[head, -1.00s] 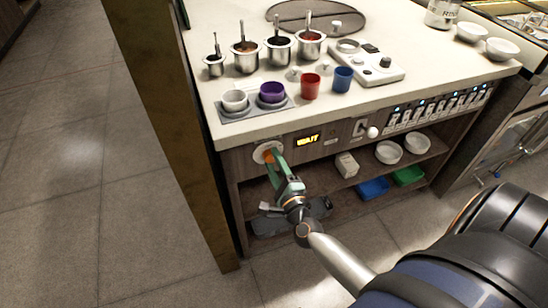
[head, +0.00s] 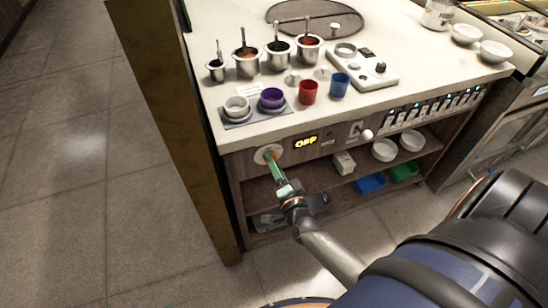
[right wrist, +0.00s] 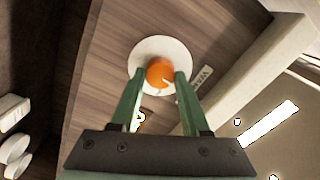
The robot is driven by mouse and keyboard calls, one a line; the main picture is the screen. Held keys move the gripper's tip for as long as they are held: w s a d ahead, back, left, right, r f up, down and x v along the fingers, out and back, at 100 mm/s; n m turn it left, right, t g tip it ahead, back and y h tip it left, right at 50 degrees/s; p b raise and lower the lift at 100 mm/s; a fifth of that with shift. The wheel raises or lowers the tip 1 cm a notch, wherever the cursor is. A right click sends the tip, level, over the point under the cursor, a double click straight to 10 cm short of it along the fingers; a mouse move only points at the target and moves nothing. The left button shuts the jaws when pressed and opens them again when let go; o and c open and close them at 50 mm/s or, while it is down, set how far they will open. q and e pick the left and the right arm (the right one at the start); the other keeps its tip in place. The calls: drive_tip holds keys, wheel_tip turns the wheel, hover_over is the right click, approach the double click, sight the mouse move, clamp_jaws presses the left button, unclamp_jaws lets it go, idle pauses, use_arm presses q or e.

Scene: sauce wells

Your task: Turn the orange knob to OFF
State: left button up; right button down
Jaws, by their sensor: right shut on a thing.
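The orange knob (right wrist: 160,73) sits on a round white plate (right wrist: 145,52) on the counter's wooden front. My right gripper (right wrist: 159,78) is shut on the knob, one green finger on each side of it. In the head view the right gripper (head: 270,158) reaches up to the plate (head: 259,154), and its fingers hide most of the knob. The small lit display (head: 306,141) to the right of the plate seems to read OFF in yellow. My left gripper is not in view.
A white lever knob (head: 367,134) sticks out of the front further right, beside a row of switches (head: 435,108). Below is an open shelf with white bowls (head: 384,151), a blue tray (head: 369,183) and a green tray (head: 403,171). Cups and sauce pots stand on the counter above.

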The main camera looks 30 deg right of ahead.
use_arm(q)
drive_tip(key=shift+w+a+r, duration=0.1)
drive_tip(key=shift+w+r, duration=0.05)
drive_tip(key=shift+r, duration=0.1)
use_arm(e)
drive_tip(key=shift+n, duration=0.5)
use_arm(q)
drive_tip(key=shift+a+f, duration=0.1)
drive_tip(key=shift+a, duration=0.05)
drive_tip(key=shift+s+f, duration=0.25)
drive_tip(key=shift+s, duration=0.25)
use_arm(e)
drive_tip(key=shift+c, duration=1.9)
unclamp_jaws()
use_arm(q)
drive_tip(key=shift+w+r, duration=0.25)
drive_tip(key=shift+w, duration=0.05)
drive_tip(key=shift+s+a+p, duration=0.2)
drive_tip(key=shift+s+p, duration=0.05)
drive_tip(key=shift+p, duration=0.35)
use_arm(e)
drive_tip(key=v, duration=1.2)
drive_tip(key=shift+s, duration=0.2)
